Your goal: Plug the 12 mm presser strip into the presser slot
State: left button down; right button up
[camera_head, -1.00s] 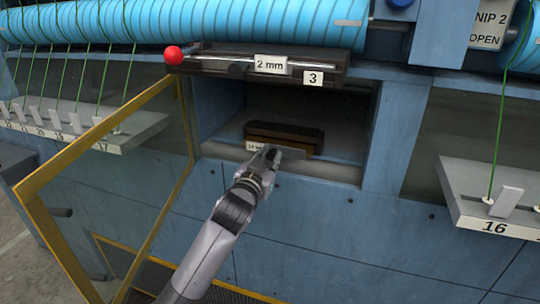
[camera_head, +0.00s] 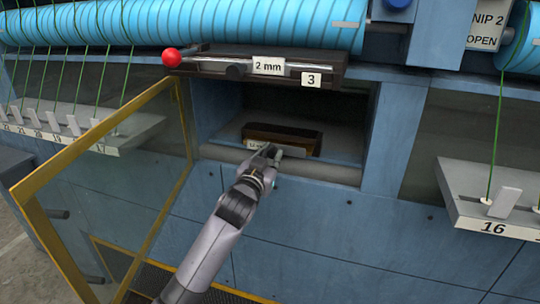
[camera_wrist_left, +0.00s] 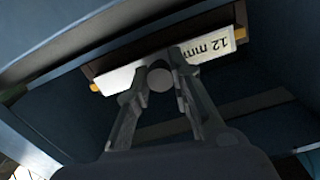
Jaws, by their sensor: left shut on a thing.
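The 12 mm strip (camera_head: 294,151) is a pale plate with a "12 mm" label, in the lower opening of the blue machine. My left gripper (camera_head: 271,152) is shut on its front, around a round knob in the left wrist view. There the strip (camera_wrist_left: 115,78) shows its label upside down, and the gripper (camera_wrist_left: 160,76) covers its middle. Behind the strip is a dark brown slot housing (camera_head: 285,130) with yellowish edges. The strip lies along the housing's front opening; how deep it sits cannot be told. My right gripper is not in view.
Above the opening sits a dark bar (camera_head: 220,64) marked "2 mm" and "3", with a red ball (camera_head: 172,57) at its end. A yellow-framed clear door (camera_head: 100,128) stands open at left. Numbered shelves with green threads flank the opening.

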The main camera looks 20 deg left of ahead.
pick_arm(q)
jog(key=shift+w+r, duration=0.15)
jog(key=shift+w, duration=1.45)
jog(key=c, duration=1.4)
grip_release()
jog(key=shift+s, duration=0.1)
jog(key=shift+o, duration=0.2)
jog(key=shift+f, duration=0.2)
jog(key=shift+s, duration=0.25)
jog(key=s, duration=1.1)
jog(key=shift+s+a+r, duration=0.15)
jog(key=shift+s+r, duration=0.1)
